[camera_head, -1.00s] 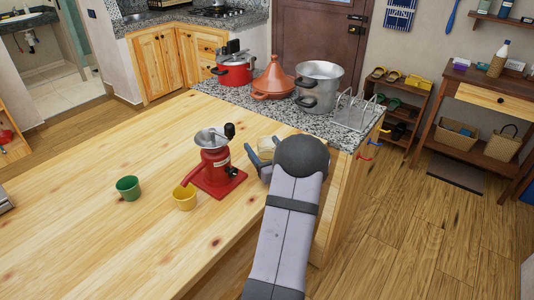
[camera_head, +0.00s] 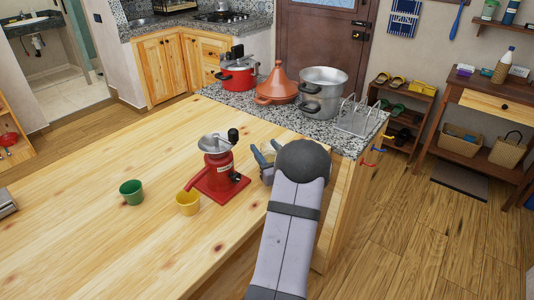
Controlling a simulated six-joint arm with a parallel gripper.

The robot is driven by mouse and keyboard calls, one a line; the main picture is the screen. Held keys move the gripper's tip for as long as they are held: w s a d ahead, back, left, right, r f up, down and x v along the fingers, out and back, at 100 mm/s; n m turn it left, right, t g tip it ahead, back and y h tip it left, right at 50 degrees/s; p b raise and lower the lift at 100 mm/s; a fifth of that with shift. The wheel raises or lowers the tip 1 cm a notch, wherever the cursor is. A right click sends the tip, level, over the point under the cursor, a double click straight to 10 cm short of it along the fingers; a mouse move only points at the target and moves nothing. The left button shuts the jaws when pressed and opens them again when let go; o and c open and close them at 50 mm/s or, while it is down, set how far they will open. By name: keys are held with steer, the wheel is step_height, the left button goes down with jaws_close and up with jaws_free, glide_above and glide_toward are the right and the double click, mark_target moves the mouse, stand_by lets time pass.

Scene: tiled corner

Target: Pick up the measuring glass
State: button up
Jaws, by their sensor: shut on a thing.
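My gripper (camera_head: 266,153) is at the right end of the wooden table, just right of the red grinder, with its grey arm reaching in from the bottom. It is shut on the measuring glass (camera_head: 267,148), a small clear vessel of which only a little shows between the fingers. My wrist and fingers hide most of the glass. I cannot tell whether its base touches the table.
A red hand grinder (camera_head: 217,170) stands close left of my gripper. A yellow cup (camera_head: 188,202) and a green cup (camera_head: 131,192) stand further left. Behind is a granite counter (camera_head: 290,122) with a red tagine (camera_head: 277,86), steel pots (camera_head: 322,90) and a wire rack (camera_head: 358,116).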

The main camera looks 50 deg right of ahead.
steer(key=w+a+r+m+g+h+p, duration=0.1)
steer(key=a+r+p, duration=0.25)
steer(key=r, duration=1.05)
steer(key=w+a+r+h+p, duration=0.15)
steer(key=a+r, duration=0.35)
steer(key=r, duration=1)
steer(key=a+r+m+g+h+p, duration=0.1)
steer(key=a+r+p, duration=0.3)
steer(key=r, duration=1)
steer(key=w+a+f+y+b, duration=0.1)
steer(key=w+a+f+b, duration=0.2)
steer(key=f, duration=0.8)
steer(key=w+a+f+n+t+y+b, duration=0.1)
steer(key=w+a+f+b, duration=0.3)
steer(key=f, duration=0.7)
steer(key=w+a+f+n+t+y+b, duration=0.1)
steer(key=w+a+f+b, duration=0.3)
steer(key=f, duration=0.7)
steer(key=shift+w+a+f, duration=0.2)
steer(key=shift+a+f, duration=0.2)
steer(key=shift+a, duration=0.35)
steer(key=shift+r+y, duration=0.15)
steer(key=shift+y, duration=0.1)
